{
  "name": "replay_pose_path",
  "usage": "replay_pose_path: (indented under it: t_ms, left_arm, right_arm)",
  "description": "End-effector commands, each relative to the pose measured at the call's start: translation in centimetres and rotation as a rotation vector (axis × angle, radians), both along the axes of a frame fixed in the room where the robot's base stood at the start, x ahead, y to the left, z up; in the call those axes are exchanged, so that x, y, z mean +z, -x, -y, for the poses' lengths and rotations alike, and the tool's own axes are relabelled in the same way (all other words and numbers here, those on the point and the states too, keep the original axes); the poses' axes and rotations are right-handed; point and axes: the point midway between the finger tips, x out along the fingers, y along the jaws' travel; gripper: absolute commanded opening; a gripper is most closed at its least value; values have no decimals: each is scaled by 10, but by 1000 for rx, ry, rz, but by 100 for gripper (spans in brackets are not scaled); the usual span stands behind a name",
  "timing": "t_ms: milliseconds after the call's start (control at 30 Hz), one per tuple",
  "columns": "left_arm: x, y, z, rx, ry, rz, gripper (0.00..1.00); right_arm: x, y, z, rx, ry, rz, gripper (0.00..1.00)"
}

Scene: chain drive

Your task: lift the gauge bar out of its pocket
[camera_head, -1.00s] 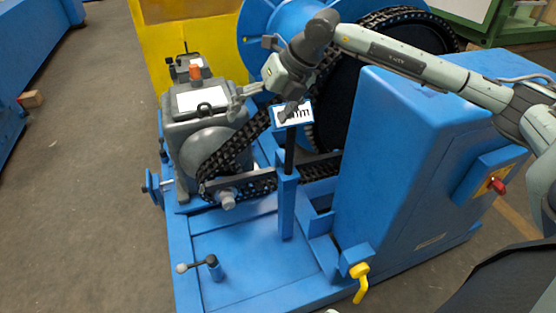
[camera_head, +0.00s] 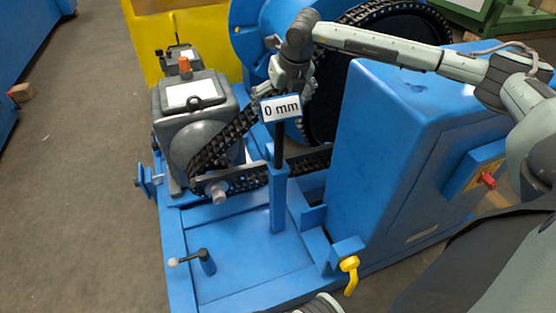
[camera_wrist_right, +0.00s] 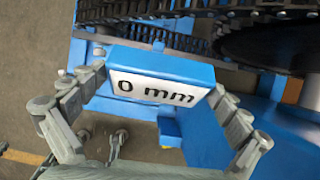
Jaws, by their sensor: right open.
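A blue block with a white "0 mm" face (camera_head: 281,108) sits on top of an upright black bar (camera_head: 278,148), whose lower part goes into a blue post (camera_head: 278,200). I cannot tell for certain which part is the gauge bar or its pocket. My right gripper (camera_head: 290,88) is just behind and above the block in the head view. In the right wrist view its open fingers (camera_wrist_right: 152,88) are on either side of the "0 mm" block (camera_wrist_right: 160,82), with nothing clearly gripped.
A roller chain (camera_head: 225,145) runs from the grey motor (camera_head: 198,130) to a large dark wheel (camera_head: 345,85). A blue cabinet (camera_head: 420,140) stands to the right.

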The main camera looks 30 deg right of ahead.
Motion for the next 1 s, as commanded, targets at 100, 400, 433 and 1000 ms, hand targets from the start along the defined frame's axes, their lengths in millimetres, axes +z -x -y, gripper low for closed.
replay_pose_path:
  t_ms: [100, 400, 433, 1000]
  left_arm:
    - [-1, 0, 1, 1, 2, -1, 0]
    - [-1, 1, 1, 1, 2, -1, 0]
    - [-1, 1, 1, 1, 2, -1, 0]
    - [0, 1, 2, 1, 2, -1, 0]
  right_arm:
    - [-2, -1, 0, 0, 0, 1, 100]
    - [-2, -1, 0, 0, -1, 1, 78]
    - [-2, -1, 0, 0, -1, 1, 74]
    - [4, -3, 0, 0, -2, 11, 34]
